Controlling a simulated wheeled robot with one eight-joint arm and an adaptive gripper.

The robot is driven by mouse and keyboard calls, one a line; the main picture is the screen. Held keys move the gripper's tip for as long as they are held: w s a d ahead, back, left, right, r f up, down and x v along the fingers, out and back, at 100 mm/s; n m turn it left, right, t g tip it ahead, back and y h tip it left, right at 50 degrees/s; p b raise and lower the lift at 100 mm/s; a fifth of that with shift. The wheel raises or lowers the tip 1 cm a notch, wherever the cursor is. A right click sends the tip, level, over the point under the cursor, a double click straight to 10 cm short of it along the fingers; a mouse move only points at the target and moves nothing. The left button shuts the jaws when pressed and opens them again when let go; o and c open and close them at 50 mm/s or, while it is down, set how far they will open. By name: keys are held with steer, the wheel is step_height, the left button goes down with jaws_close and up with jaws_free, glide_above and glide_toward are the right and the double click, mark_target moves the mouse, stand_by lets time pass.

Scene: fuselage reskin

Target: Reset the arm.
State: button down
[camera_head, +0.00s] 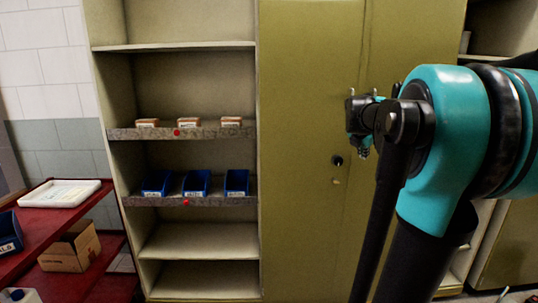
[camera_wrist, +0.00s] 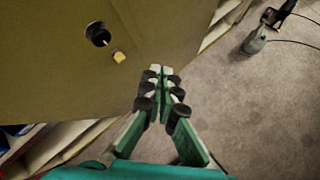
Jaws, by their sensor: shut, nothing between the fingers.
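My arm shows large at the right of the head view, teal and black, raised in front of a yellow-green cabinet. My gripper (camera_wrist: 161,72) is shut and empty in the wrist view, its fingertips together. In the head view, a small part of the arm's end (camera_head: 362,125) shows in front of the cabinet door, partly hidden behind my arm links. In the wrist view the fingers lie over the lower edge of the cabinet door (camera_wrist: 60,60), with the floor beyond. I cannot tell whether they touch it.
Open shelves (camera_head: 190,238) hold several small boxes (camera_head: 189,122) and blue bins (camera_head: 196,183). A red cart (camera_head: 50,222) at left carries a white tray (camera_head: 60,193) and a cardboard box (camera_head: 70,247). The wrist view shows a grey bottle-like object (camera_wrist: 254,42) on open floor (camera_wrist: 260,110).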

steer(key=s+a+f+m+g+y, duration=0.1)
steer(key=s+a+f+m, duration=0.5)
steer(key=s+f+m, duration=0.2)
steer(key=s+a+f+m+g+y, duration=0.1)
steer(key=s+a+f+m+y, duration=0.1)
steer(key=s+a+f+m, duration=0.4)
steer(key=s+a+f+m+y, duration=0.1)
steer(key=s+a+f+m, duration=0.5)
steer(key=s+f+m, duration=0.5)
steer(key=s+f, duration=0.3)
steer(key=f, duration=0.2)
steer(key=shift+s+a+f+g+y, duration=0.15)
steer(key=shift+f+g+y, duration=0.15)
steer(key=shift+f+g, duration=0.1)
